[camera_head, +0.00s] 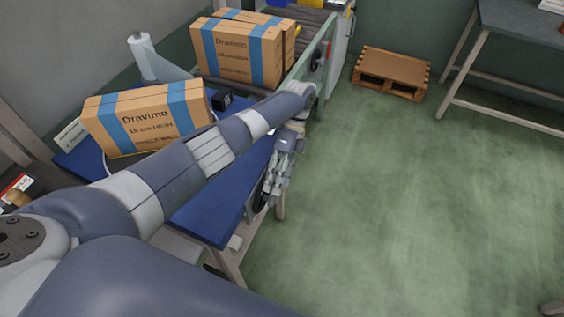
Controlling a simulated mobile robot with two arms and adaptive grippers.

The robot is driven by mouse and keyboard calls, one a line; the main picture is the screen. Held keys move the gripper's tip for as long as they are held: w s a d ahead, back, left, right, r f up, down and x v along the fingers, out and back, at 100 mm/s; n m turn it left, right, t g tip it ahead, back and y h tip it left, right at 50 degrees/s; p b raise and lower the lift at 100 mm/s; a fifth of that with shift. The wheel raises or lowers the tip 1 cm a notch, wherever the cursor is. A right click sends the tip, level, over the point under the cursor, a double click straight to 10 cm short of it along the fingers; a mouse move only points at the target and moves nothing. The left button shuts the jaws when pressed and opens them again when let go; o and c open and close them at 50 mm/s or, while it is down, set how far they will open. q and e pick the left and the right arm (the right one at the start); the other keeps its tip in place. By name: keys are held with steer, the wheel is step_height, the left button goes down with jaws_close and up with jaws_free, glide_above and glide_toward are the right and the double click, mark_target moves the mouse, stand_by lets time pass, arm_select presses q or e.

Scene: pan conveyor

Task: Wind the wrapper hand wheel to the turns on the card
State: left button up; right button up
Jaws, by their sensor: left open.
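My left gripper (273,188) hangs pointing down beside the right edge of the blue-topped bench (207,213). It is open. A dark round rim, seemingly the hand wheel (260,197), shows at the bench's side right behind the fingers. Most of it is hidden by the gripper and the bench edge, and I cannot tell whether the fingers touch it. A small white card (70,134) stands at the bench's left back edge; its writing is too small to read. My right gripper is out of view.
Dravimo cartons with blue bands stand on the bench (150,118) and on the conveyor behind (236,50). A film roll (143,56) stands behind the front carton. A pallet (391,73) lies on the green floor, beside a grey table (520,35). The floor right of the bench is clear.

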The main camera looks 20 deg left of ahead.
arm_select(q)
steer(key=v, duration=0.6)
steer(key=shift+w+r, duration=0.2)
steer(key=shift+r, duration=0.1)
